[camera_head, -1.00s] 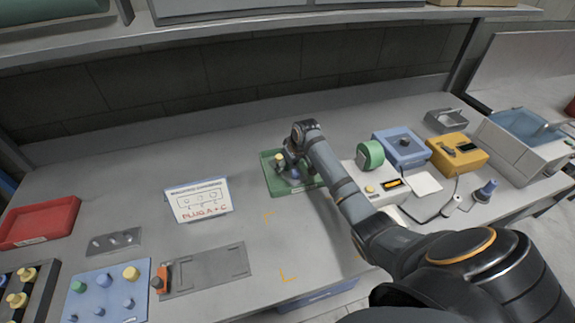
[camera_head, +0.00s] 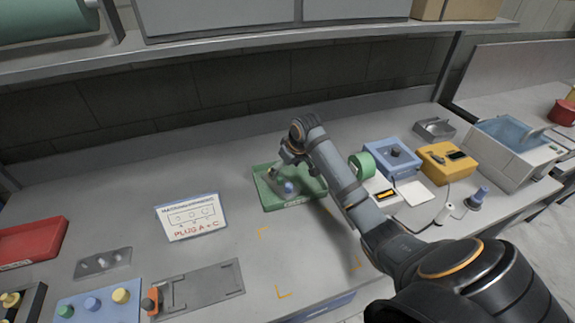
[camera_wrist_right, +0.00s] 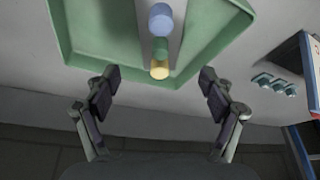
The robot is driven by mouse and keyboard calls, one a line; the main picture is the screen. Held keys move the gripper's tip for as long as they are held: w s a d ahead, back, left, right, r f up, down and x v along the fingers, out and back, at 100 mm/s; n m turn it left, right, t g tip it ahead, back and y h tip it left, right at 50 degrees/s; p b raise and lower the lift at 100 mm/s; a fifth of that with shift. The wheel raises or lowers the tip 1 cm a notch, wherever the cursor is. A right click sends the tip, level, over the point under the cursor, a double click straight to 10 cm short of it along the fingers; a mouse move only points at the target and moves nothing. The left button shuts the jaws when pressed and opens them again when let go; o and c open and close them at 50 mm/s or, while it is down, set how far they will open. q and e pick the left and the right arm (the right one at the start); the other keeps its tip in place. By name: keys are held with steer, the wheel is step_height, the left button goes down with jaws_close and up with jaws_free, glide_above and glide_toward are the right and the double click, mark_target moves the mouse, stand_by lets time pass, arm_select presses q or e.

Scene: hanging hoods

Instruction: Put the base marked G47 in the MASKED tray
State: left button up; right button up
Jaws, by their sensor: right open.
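A green tray (camera_head: 312,191) lies on the bench in the head view, with a label too small to read. A grey base with blue, green and yellow plugs is in it; its blue plug (camera_head: 288,188) shows in the head view. In the right wrist view the base (camera_wrist_right: 178,22) lies within the tray (camera_wrist_right: 92,40), with the yellow plug nearest me. My right gripper (camera_head: 284,160) is above the tray's back side. Its fingers (camera_wrist_right: 160,84) are open, apart from the base and empty. The mark on the base is not legible. My left gripper is out of view.
A sign card (camera_head: 190,216) stands left of the tray. A red tray (camera_head: 32,240), a blue plug board (camera_head: 98,302) and a grey plate (camera_head: 205,285) lie left. A green tape roll (camera_head: 361,165), blue box (camera_head: 391,158) and yellow device (camera_head: 447,162) stand right.

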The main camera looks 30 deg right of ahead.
steer(key=v, duration=0.4)
steer(key=shift+r, duration=0.1)
stand_by(0.3)
